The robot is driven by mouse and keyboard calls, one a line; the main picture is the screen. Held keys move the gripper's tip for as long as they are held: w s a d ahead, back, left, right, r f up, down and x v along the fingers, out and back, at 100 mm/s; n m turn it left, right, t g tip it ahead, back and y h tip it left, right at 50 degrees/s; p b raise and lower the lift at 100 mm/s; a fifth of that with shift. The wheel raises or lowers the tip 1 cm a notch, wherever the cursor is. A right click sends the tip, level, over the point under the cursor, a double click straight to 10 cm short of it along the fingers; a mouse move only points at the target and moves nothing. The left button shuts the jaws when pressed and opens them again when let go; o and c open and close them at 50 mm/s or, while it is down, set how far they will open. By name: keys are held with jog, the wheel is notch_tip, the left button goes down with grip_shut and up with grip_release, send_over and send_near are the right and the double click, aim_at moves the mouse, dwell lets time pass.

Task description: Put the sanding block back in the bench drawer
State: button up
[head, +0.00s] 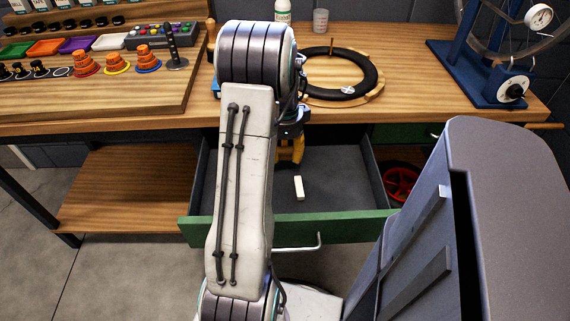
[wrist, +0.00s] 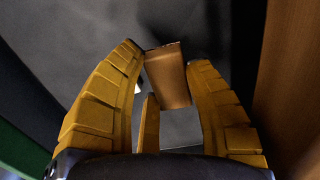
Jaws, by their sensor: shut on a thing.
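The bench drawer (head: 360,227) is open, with a green front and a dark grey inside. My gripper (head: 291,158) reaches down over the drawer, below the bench top's front edge, partly hidden by my arm. In the wrist view my gripper (wrist: 165,62) has its yellow fingers shut on a brown block, the sanding block (wrist: 172,80). The block sits tilted between the fingertips, with the grey drawer floor behind it. I cannot tell its exact height above the floor. In the head view the block cannot be made out.
A small white block (head: 298,188) lies on the drawer floor close to my gripper. The bench top's wooden edge (wrist: 292,90) is near on the right in the wrist view. A tyre (head: 375,75) on a wooden board and a blue wheel stand (head: 470,70) are above. The drawer's right part is clear.

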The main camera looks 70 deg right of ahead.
aim_at(285, 157)
jog(key=shift+f+b, duration=0.35)
jog(key=shift+f, duration=1.8)
jog(key=shift+f, duration=0.15)
jog(key=o, duration=0.7)
jog(key=shift+o, duration=0.2)
